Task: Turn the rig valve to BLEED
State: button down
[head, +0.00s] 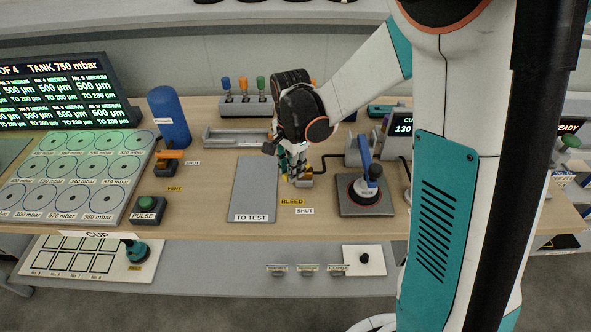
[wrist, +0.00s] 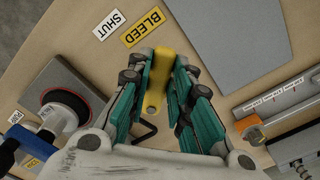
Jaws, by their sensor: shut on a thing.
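The rig valve's yellow lever (wrist: 155,88) lies between my gripper's teal fingers in the wrist view. My gripper (wrist: 157,92) is shut on it. The lever's far end points up the picture, close to the yellow BLEED label (wrist: 142,27); the white SHUT label (wrist: 109,25) is left of that. In the head view my gripper (head: 291,172) reaches down onto the valve, behind the BLEED label (head: 291,202) and SHUT label (head: 305,211). A brass-coloured valve part (head: 306,180) shows beside the fingers; most of the valve is hidden there.
A grey TO TEST plate (head: 253,190) lies left of my gripper. A dark pad with a blue-handled device (head: 366,185) stands close on the right. Another orange-handled valve (head: 168,157), with VENT and SHUT labels, is farther left. A rack with coloured tools (head: 243,103) stands behind.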

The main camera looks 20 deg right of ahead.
jog(key=m, duration=0.1)
jog(key=w+m, duration=0.1)
jog(key=m, duration=0.1)
jog(key=shift+w+a+m, duration=0.15)
jog(key=shift+w+m, duration=0.1)
jog(key=shift+m, duration=0.15)
jog(key=shift+w+m, duration=0.45)
jog(key=shift+m, duration=0.6)
jog(key=shift+w+m, duration=0.4)
jog(key=shift+m, duration=0.65)
jog(key=c, duration=1.4)
grip_release()
jog(key=shift+c, duration=0.2)
jog(key=shift+r, duration=0.1)
notch_tip(320, 180, up, 12)
